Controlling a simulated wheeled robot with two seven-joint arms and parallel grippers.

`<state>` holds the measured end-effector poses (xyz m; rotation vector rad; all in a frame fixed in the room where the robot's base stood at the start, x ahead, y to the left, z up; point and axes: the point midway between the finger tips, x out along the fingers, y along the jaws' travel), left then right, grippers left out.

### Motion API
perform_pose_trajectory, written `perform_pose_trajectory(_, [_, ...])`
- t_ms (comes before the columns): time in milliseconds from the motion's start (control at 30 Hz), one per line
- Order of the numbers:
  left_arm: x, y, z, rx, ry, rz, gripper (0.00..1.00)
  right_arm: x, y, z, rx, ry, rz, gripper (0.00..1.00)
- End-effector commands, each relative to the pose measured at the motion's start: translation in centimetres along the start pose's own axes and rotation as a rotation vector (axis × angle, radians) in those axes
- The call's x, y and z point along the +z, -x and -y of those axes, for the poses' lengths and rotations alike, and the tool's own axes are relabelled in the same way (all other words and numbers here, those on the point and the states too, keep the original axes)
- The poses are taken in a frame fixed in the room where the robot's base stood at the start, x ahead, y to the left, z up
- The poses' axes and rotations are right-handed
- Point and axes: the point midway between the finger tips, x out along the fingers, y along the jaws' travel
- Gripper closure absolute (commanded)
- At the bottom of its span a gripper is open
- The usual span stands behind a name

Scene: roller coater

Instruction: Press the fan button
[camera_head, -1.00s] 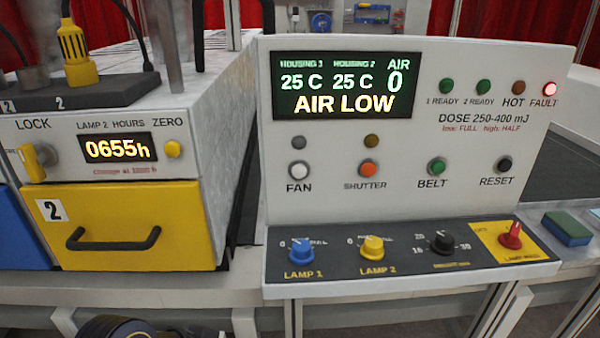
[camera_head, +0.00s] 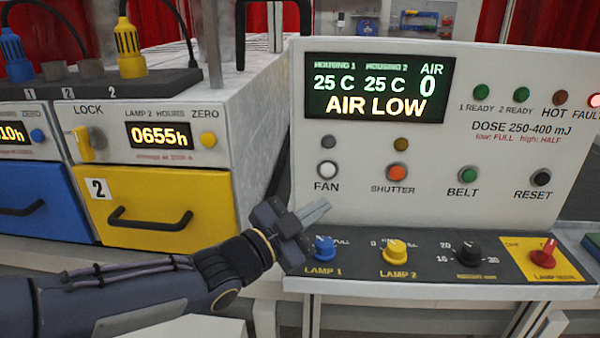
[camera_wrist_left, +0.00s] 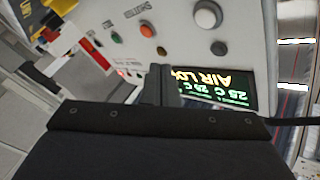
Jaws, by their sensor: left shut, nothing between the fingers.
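The fan button (camera_head: 327,169) is a round white button above the word FAN on the white control panel (camera_head: 470,215). The small lamp above it is dark, and the display (camera_head: 378,88) reads AIR LOW with AIR 0. My left gripper (camera_head: 318,212) is shut and empty, below the fan button and in front of the panel, close to the blue Lamp 1 knob. In the left wrist view the fan button (camera_wrist_left: 207,16) is at the top, upper right of the shut fingers (camera_wrist_left: 160,85), with a visible offset. My right gripper is not in view.
The orange shutter button (camera_head: 397,173) is right of the fan button. The blue Lamp 1 knob (camera_head: 324,248) and yellow Lamp 2 knob (camera_head: 395,252) stick up from the lower ledge. A yellow drawer (camera_head: 165,208) with a black handle is at left.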

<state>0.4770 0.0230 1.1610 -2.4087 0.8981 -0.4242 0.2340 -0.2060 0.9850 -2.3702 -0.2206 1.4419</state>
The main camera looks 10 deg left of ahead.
Motion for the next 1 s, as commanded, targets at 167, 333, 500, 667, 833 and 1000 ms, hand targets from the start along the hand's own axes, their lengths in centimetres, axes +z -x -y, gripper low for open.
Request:
perform_pose_trajectory(167, [-1.0,-0.8,-0.6,0.012,-0.023,-0.062,1.0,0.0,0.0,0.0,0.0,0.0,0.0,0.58])
perform_pose_trajectory(333, [-1.0,-0.7,-0.6,0.011,-0.022,-0.061,1.0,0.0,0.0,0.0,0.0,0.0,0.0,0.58])
perform_pose_trajectory(500, [-0.9,-0.9,-0.4,0.011,-0.021,-0.059,1.0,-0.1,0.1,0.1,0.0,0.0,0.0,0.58])
perform_pose_trajectory(667, [-0.4,-1.8,0.3,0.011,-0.019,-0.056,1.0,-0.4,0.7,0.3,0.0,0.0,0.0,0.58])
perform_pose_trajectory(833, [0.5,-3.6,1.6,0.012,-0.018,-0.056,1.0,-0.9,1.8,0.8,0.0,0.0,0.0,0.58])
perform_pose_trajectory(1000, [1.7,-5.2,2.8,0.011,-0.018,-0.055,1.0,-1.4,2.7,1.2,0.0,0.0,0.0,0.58])
